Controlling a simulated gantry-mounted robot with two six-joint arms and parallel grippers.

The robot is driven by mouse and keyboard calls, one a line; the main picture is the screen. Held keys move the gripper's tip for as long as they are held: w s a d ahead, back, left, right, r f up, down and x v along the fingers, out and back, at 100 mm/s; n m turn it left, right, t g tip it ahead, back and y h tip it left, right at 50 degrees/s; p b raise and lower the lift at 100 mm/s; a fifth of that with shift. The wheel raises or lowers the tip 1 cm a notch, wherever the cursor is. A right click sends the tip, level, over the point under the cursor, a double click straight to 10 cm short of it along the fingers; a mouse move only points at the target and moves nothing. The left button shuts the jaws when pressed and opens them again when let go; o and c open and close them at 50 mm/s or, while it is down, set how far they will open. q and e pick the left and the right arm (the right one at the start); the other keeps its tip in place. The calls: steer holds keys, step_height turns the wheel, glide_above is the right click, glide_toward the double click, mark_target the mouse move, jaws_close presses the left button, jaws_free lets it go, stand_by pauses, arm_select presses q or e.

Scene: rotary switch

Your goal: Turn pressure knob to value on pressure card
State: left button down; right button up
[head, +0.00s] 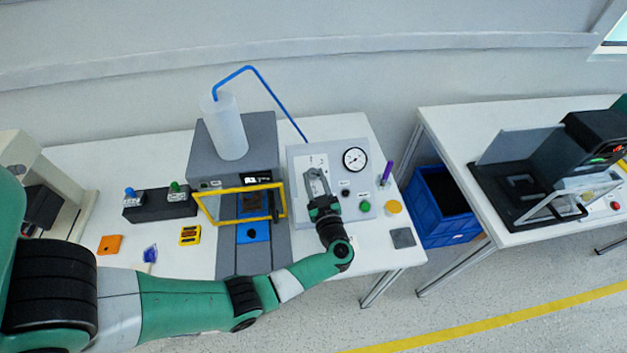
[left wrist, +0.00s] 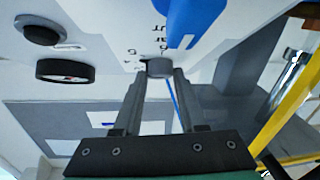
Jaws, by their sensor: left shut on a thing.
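The grey control panel (head: 297,158) stands on the white table, with a round pressure gauge (head: 355,159) at its upper right. My left gripper (head: 318,180) is in front of the panel's left part. In the left wrist view its two fingers are shut on a small grey knob (left wrist: 159,68) on the panel. Printed marks lie around the knob, too small to read. In the head view the gripper hides the knob. A white label area with dark marks (head: 314,161) shows behind the fingers. I cannot make out a pressure card value. My right gripper is not in view.
Left of the panel is a grey machine with a yellow-framed door (head: 240,220) and a white cylinder (head: 225,128). A green button (head: 364,206) and a purple pen-like item (head: 386,172) are at the right. A blue crate (head: 440,229) stands between the tables.

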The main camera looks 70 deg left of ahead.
arm_select(q)
steer(key=n+g+b, duration=0.2)
steer(key=n, duration=0.1)
steer(key=n+g, duration=0.1)
steer(key=shift+w+f+g+b, duration=0.15)
steer(key=shift+w+g+b, duration=0.1)
steer(key=shift+g+b, duration=0.15)
steer(key=shift+w+n+g+h+b, duration=0.1)
steer(key=shift+n+g+h+b, duration=0.3)
steer(key=shift+n+g+b, duration=0.7)
steer(key=shift+n, duration=0.3)
steer(key=shift+r+t, duration=0.2)
steer(key=shift+t, duration=0.1)
steer(key=shift+c, duration=2.3)
jaws_free()
steer(key=shift+d, duration=0.1)
steer(key=w+d, duration=0.1)
steer(key=d, duration=1)
steer(key=shift+w+d+r, duration=0.15)
steer(key=shift+w+r, duration=0.2)
steer(key=shift+w, duration=0.05)
